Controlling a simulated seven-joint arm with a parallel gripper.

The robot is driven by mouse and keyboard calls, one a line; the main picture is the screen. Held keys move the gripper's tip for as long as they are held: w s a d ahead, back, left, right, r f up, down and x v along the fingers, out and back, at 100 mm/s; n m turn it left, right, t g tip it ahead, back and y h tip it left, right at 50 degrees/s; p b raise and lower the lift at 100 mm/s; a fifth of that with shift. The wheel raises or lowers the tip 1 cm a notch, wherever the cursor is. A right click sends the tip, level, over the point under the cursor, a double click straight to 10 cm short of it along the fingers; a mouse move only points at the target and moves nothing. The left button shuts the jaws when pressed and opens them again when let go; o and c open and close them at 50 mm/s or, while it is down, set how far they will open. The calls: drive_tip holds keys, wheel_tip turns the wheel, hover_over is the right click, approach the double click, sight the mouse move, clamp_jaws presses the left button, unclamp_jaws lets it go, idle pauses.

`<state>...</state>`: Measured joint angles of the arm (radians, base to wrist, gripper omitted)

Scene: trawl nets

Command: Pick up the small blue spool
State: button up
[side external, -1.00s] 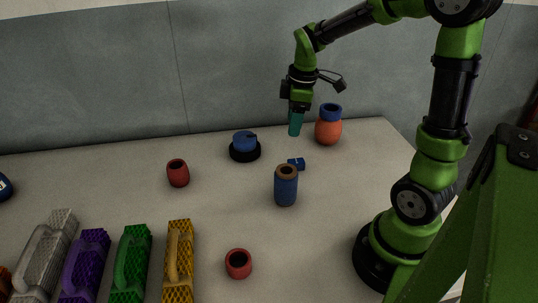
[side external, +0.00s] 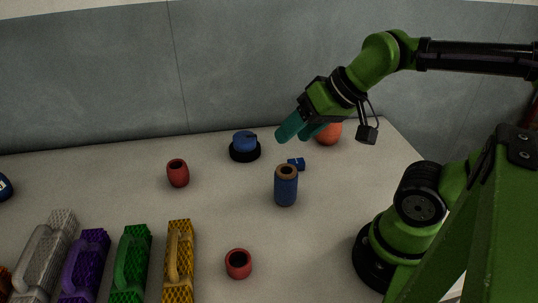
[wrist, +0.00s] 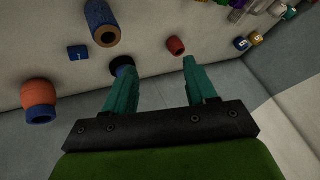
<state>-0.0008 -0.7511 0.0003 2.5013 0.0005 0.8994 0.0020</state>
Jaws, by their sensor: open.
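The blue spool (side external: 286,190), a small upright cylinder with a brown ring-shaped top, stands near the middle of the table. In the wrist view the spool (wrist: 101,14) is at the upper left, beyond the fingers. My gripper (side external: 297,136) is in the air above the back of the table, tilted, with its teal fingers pointing down and left. The gripper (wrist: 157,68) is open in the wrist view, with nothing between its fingers. It is apart from the spool.
A blue block (side external: 297,163) lies just behind the spool. A black-based blue object (side external: 245,147) stands behind left. An orange pot (side external: 328,135) is partly hidden by my gripper. Red pots (side external: 178,174) stand left and in front. Coloured floats or brushes (side external: 179,262) lie front left.

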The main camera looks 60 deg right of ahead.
drive_tip(key=shift+o, duration=0.2)
idle(0.3)
drive_tip(key=o, duration=0.6)
drive_tip(key=m+g+h, duration=0.2)
drive_tip(key=m+g, duration=0.4)
drive_tip(key=m, duration=1.2)
hover_over(286, 181)
drive_tip(key=w+d, duration=0.2)
wheel_tip(286, 181, down, 4)
drive_tip(key=f, duration=0.1)
drive_tip(key=m+g, duration=0.1)
drive_tip(key=m, duration=0.5)
drive_tip(key=f, duration=1.5)
drive_tip(key=shift+s+d+f, duration=0.25)
drive_tip(key=shift+f, duration=0.1)
